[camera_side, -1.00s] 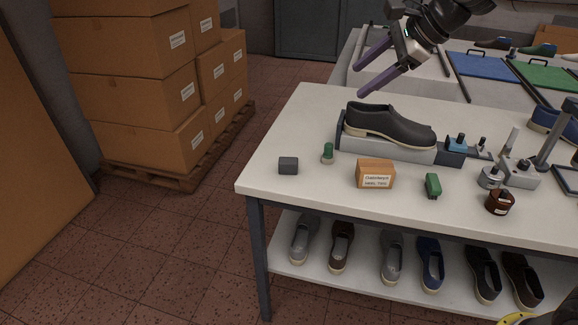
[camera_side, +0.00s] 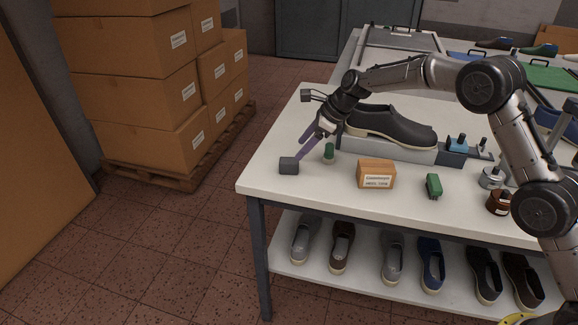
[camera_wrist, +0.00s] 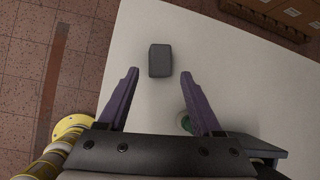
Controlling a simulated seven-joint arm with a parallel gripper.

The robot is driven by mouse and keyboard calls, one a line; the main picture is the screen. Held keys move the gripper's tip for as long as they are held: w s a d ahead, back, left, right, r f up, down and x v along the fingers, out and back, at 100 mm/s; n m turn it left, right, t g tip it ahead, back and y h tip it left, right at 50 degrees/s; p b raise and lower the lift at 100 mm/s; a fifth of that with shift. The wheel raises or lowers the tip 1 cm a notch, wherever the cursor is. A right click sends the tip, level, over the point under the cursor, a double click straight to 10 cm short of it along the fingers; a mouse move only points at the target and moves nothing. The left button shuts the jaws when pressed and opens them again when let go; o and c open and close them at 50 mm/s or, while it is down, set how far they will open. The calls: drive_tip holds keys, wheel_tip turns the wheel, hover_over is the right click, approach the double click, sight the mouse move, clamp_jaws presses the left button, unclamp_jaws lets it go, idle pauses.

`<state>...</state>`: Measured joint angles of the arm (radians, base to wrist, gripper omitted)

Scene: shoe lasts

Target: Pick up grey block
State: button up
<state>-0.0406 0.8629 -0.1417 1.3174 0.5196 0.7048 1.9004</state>
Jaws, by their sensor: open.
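The small dark grey block (camera_side: 289,166) sits on the white table near its left front corner. In the wrist view the grey block (camera_wrist: 160,60) lies just beyond the fingertips, roughly centred between them. My gripper (camera_side: 300,148) has purple fingers and reaches down toward the block from behind it. In the wrist view my gripper (camera_wrist: 158,72) is open, its fingers spread wider than the block, with nothing held. In the side view one finger partly overlaps the block's surroundings, so contact cannot be told there.
A green-topped small item (camera_side: 329,152) stands right of the block, close to one finger. A labelled brown box (camera_side: 376,174), a green block (camera_side: 433,186) and a dark shoe (camera_side: 390,127) on a grey stand are farther right. The table's left edge (camera_side: 262,150) is near.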

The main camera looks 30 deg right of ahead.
sight(290, 161)
drive_tip(key=shift+x, duration=4.2)
drive_tip(key=shift+s, duration=0.1)
clamp_jaws()
